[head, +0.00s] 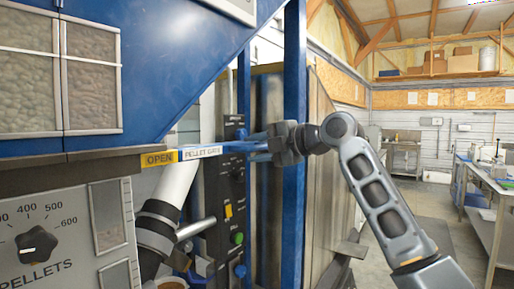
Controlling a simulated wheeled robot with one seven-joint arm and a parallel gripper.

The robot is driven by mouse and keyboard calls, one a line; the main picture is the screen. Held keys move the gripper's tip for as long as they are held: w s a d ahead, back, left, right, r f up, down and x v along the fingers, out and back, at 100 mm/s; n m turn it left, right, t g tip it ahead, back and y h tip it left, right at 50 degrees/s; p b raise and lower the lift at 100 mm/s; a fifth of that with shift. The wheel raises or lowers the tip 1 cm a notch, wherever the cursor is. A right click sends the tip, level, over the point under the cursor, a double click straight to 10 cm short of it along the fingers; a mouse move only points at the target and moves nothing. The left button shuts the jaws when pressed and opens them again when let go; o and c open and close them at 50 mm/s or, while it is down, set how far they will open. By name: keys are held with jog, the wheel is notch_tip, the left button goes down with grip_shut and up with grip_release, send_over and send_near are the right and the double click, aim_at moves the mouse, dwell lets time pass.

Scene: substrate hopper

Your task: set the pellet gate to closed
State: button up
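The pellet gate is a flat slide with a white "PELLET GATE" label (200,152), under the blue hopper at centre-left. A yellow "OPEN" tag (158,158) shows beside the label, on its left. A blue bar (240,146) runs right from the label towards my gripper. My gripper (268,143) comes in from the right, level with this bar, with its fingers at the bar's right end. The fingers overlap the bar and a blue post, so I cannot tell whether they grip it or only sit around it.
The blue hopper (150,60) with pellet windows fills the upper left. Below are a dial panel marked "PELLETS" (38,245), a white pipe (175,190) and a black button panel (232,195). A blue post (295,60) stands by my gripper. Open floor and a workbench (490,180) lie right.

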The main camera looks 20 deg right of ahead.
aim_at(222, 154)
jog(key=shift+c, duration=0.2)
grip_shut()
jog(key=shift+s+a+f, duration=0.1)
jog(key=s+a+b, duration=0.2)
jog(key=s+a, duration=0.2)
jog(key=a, duration=0.1)
jog(key=shift+a+b, duration=0.4)
jog(key=shift+s, duration=0.1)
jog(key=shift+o, duration=0.2)
grip_release()
